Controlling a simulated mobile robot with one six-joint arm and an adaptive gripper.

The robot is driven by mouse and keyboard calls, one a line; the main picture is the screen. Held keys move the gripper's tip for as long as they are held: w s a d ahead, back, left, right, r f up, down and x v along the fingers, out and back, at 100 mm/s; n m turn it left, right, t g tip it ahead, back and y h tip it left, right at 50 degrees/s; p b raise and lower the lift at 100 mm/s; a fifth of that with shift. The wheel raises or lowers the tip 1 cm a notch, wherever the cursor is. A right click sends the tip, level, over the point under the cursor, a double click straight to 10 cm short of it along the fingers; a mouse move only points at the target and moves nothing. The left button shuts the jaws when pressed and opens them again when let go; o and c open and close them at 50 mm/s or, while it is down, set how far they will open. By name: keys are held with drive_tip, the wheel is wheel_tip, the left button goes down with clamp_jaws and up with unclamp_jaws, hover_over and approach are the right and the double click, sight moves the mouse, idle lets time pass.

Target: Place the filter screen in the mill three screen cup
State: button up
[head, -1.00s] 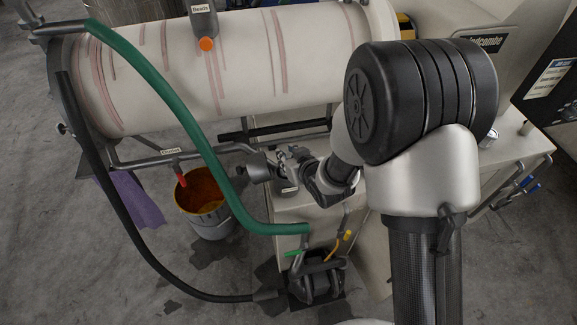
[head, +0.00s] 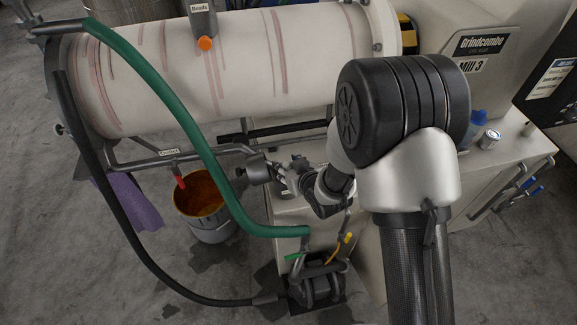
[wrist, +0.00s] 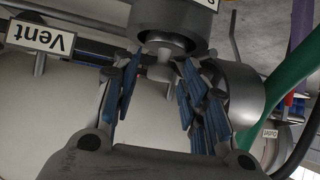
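My gripper (head: 284,168) is low beside the mill's drum in the head view, small and partly covered by my arm. In the wrist view my gripper (wrist: 160,66) has its two blue-padded fingers apart. A pale knob (wrist: 160,70) lies between the fingertips, below a dark round cup (wrist: 167,25) that looks like the screen cup. The knob may be part of the filter screen; the screen itself is not clearly seen. A grey cylinder (head: 258,171) shows just left of my gripper in the head view.
A green hose (head: 170,105) crosses left of my gripper. A bucket of orange paint (head: 203,210) stands on the floor, and a pump (head: 316,285) sits below. A blue-capped bottle (head: 477,128) and small can (head: 489,139) stand right of my arm. A "Vent" label (wrist: 40,37) is upper left.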

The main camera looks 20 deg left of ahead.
drive_tip(key=shift+r, duration=0.15)
drive_tip(key=shift+s+d+r+p, duration=0.1)
drive_tip(key=shift+d+r+p, duration=0.05)
drive_tip(key=shift+r+p, duration=0.15)
drive_tip(key=p+v, duration=0.2)
drive_tip(key=v, duration=0.9)
drive_tip(key=shift+s+d, duration=0.15)
